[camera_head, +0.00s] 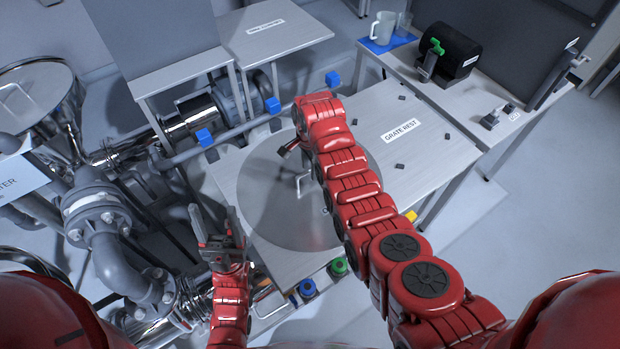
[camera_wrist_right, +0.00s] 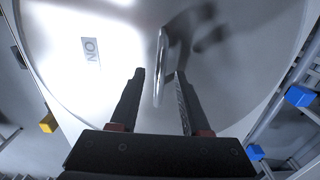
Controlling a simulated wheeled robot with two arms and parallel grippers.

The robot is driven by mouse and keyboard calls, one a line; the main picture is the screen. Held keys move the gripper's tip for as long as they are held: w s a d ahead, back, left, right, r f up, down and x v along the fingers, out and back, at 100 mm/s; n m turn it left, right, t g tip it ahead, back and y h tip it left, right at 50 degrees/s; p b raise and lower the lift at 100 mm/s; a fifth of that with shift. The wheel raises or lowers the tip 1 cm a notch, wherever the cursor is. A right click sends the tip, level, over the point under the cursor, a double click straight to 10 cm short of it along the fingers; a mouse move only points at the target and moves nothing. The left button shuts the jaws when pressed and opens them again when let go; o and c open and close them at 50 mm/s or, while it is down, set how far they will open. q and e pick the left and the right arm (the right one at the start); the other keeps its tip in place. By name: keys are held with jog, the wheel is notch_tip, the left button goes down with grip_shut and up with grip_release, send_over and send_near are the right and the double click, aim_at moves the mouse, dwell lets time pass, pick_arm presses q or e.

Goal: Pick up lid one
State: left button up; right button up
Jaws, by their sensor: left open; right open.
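The lid, a large round grey disc (camera_head: 268,218), lies flat on the table, partly hidden by my right arm. A thin upright bar handle (camera_head: 301,186) stands near its middle. In the right wrist view the handle (camera_wrist_right: 160,70) stands between the two fingers of my open right gripper (camera_wrist_right: 160,85), with gaps either side. Whether the fingertips reach down past its top I cannot tell. My left gripper (camera_head: 213,208) is open and empty at the disc's left edge.
A "grate rest" surface (camera_head: 430,150) with small dark pegs is right of the lid. Pipes and a flanged elbow (camera_head: 108,240) crowd the left. A side table (camera_head: 480,110) holds a black cylinder (camera_head: 449,52) and a jug (camera_head: 383,28). Floor at lower right is clear.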

jog(key=shift+f, duration=1)
grip_shut()
dwell(0.8)
